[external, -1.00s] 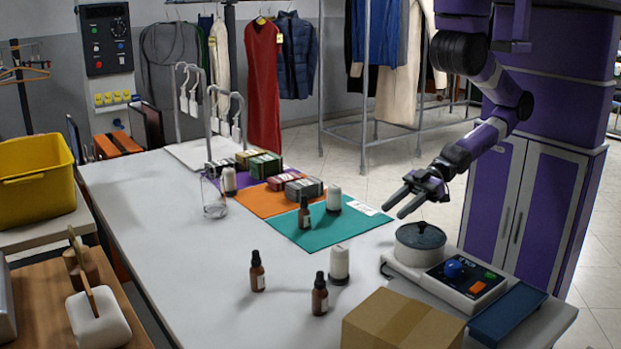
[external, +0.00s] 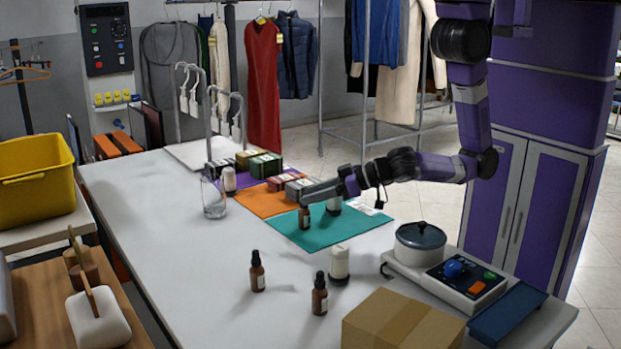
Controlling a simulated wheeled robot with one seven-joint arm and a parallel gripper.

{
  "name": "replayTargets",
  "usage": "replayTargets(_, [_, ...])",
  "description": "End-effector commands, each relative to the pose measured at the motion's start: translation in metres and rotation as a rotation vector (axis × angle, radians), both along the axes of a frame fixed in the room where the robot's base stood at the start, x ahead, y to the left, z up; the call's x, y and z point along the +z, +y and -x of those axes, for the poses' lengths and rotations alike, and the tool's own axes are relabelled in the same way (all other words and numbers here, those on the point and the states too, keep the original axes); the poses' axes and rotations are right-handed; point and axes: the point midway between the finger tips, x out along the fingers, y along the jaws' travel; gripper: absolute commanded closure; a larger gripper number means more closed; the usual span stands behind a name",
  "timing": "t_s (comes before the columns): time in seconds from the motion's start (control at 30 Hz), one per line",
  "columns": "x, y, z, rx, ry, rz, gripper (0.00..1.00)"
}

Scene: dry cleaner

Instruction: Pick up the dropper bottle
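Several small brown dropper bottles with black tops are on the white table. One dropper bottle (external: 304,217) stands upright on the teal mat (external: 330,238). Two more stand on the bare table nearer the camera, a left one (external: 257,272) and a right one (external: 319,295). My gripper (external: 308,193) is low over the teal mat, with its fingers at the top of the bottle there. From this angle I cannot tell whether the fingers surround or touch that bottle, or how far apart they are.
A white-topped container (external: 334,205) stands behind my gripper on the teal mat, and another (external: 339,264) nearer the camera. A glass (external: 213,198) is left of the mats. Boxes (external: 265,165) sit on the purple and orange mats. A cardboard box (external: 402,322) and a pot device (external: 420,237) are at right.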

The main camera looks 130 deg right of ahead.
Motion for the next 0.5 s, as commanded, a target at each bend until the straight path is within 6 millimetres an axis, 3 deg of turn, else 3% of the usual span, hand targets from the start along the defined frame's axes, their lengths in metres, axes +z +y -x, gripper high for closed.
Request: replayTargets(0.5, [-0.027,-0.038,-0.034,0.004,0.001,0.000,0.60])
